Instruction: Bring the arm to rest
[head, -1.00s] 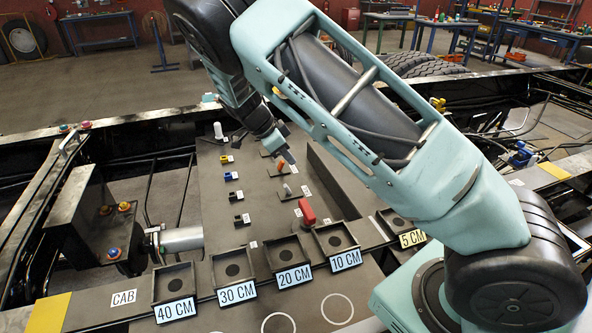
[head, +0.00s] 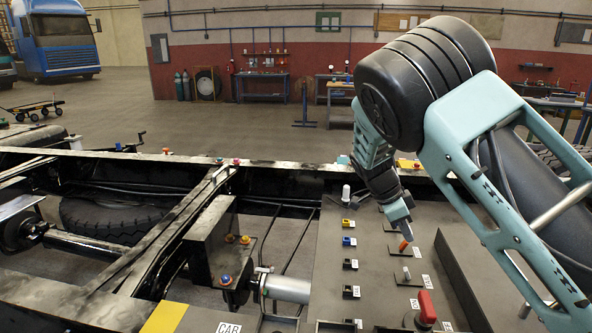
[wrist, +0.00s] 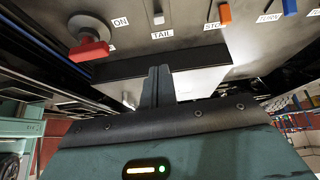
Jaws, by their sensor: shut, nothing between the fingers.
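My arm is raised over the grey control panel (head: 335,270) in the head view, bent at a black elbow joint. My gripper (head: 405,232) points down above the panel, close to a lever with an orange tip (head: 404,245); whether they touch I cannot tell. In the wrist view my gripper's fingers (wrist: 157,85) are together with nothing between them. The wrist view also shows a red knob (wrist: 88,48) by the label ON, a grey lever by the label TAIL (wrist: 162,34) and an orange-tipped lever (wrist: 225,14).
Small yellow, blue and black sockets (head: 349,241) line the panel's left side. A dark raised bar (head: 462,275) runs along its right. Chassis rails (head: 150,160) and a silver cylinder (head: 287,288) lie left. A blue truck (head: 62,42) and workbenches (head: 262,88) stand far behind.

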